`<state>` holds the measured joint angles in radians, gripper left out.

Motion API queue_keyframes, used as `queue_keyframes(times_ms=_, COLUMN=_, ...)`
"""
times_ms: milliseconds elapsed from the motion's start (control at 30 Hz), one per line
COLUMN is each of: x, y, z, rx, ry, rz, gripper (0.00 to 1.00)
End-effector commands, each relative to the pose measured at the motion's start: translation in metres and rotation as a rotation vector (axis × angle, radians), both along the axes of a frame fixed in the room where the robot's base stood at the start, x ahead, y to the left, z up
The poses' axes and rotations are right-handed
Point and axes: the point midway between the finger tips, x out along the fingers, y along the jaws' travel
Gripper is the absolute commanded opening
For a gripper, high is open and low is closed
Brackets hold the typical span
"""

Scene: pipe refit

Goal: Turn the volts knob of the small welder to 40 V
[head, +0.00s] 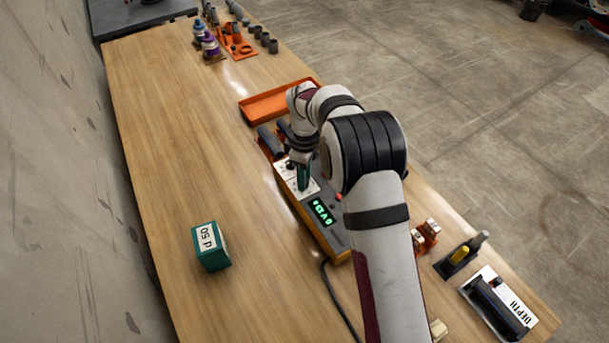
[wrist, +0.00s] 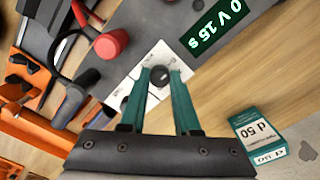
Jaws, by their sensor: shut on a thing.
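The small welder (head: 336,240) is a grey and orange box on the bench. My gripper (head: 303,187) points down over the white dial plates on the welder's top. In the wrist view its teal fingers (wrist: 160,75) are shut on a round black knob (wrist: 160,76) on a white plate (wrist: 150,58). The fingers cover part of the plate, and its print is too small to read. In the head view the knob is hidden by my gripper.
A teal box marked d 50 (head: 211,247) stands left of the welder. An orange tray (head: 275,102) lies behind it. A dark cable (head: 335,300) runs forward. The left of the wooden bench (head: 165,150) is clear.

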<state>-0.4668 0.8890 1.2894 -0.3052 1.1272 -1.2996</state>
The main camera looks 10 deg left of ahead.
Motion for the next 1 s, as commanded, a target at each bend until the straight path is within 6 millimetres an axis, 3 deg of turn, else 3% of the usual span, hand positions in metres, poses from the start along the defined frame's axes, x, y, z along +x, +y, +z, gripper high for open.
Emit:
queue_keyframes(times_ms=467, x=-0.0003, y=-0.0001, z=0.0004, rx=-0.001, ry=0.001, rz=-0.070, gripper=0.00)
queue_keyframes(times_ms=1000, x=-0.0008, y=-0.0001, z=0.0004, rx=-0.001, ry=0.002, rz=-0.535, gripper=0.00)
